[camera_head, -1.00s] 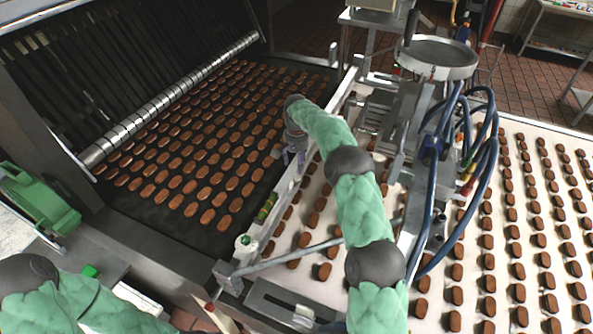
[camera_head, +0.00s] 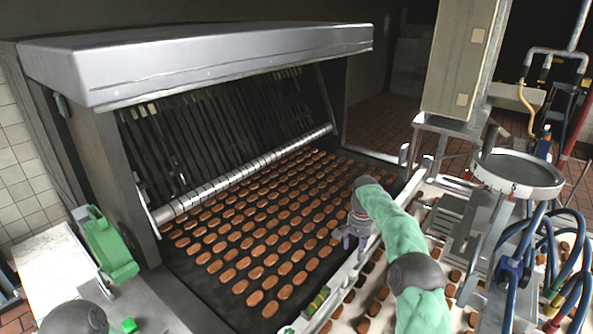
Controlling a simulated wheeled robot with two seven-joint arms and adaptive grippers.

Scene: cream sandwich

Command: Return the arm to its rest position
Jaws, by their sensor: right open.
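My right arm (camera_head: 401,235), in a green sleeve with dark joints, reaches in from the lower right. My right gripper (camera_head: 350,243) points down and is open. It hangs at the right edge of the dark conveyor, by the metal side rail, with nothing visible between its fingers. Rows of brown biscuits (camera_head: 256,272) lie on the dark conveyor (camera_head: 190,267) to its left. Only a dark joint of my left arm (camera_head: 75,318) shows at the bottom left; my left gripper is out of view.
A metal hood (camera_head: 200,62) and a roller (camera_head: 240,175) stand over the conveyor's far side. A metal side rail (camera_head: 345,275) runs close to my right gripper. Blue hoses (camera_head: 540,250) and a round metal pan (camera_head: 519,172) stand at right. A green housing (camera_head: 108,245) is at left.

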